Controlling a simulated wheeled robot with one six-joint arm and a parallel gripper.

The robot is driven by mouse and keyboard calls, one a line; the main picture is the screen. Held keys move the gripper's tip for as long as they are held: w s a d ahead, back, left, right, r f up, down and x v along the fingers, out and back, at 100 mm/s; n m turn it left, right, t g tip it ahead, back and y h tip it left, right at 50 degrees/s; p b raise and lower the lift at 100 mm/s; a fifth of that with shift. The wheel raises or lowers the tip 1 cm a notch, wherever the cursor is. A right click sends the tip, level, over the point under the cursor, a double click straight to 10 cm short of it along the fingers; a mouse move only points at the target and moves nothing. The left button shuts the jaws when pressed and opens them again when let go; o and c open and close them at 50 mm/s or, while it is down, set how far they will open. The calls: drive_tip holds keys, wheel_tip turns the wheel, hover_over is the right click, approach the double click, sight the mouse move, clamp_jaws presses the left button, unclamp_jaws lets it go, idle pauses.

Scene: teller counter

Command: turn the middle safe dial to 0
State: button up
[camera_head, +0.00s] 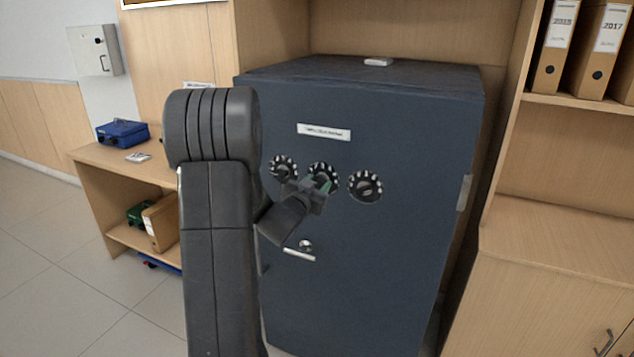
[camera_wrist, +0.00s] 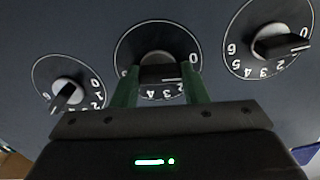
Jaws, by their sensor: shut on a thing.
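The middle safe dial (camera_head: 323,168) is a dark round dial with white numbers on the front of the dark blue safe (camera_head: 375,250). In the wrist view the middle dial (camera_wrist: 157,38) is in the centre, with a 0 at its right edge and a 4 near its bottom. My gripper (camera_head: 321,184) is at this dial. In the wrist view its green fingers (camera_wrist: 160,76) stand on either side of the dial's knob (camera_wrist: 158,72) and are shut on it. The fingers and palm hide part of the number ring. I cannot tell which number the dial is set to.
The left dial (camera_head: 283,167) and right dial (camera_head: 365,187) flank the middle one closely. A handle (camera_head: 300,254) sits below them. A label (camera_head: 324,132) is above. Wooden shelving with binders (camera_head: 557,45) stands to the right, and a low shelf with a blue box (camera_head: 122,133) to the left.

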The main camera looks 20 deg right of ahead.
drive_tip(key=shift+n+p, duration=0.3)
drive_tip(key=shift+n, duration=0.8)
drive_tip(key=o, duration=1)
drive_tip(key=b+v, duration=0.1)
drive_tip(key=v, duration=1.3)
drive_tip(key=shift+w+d, duration=0.1)
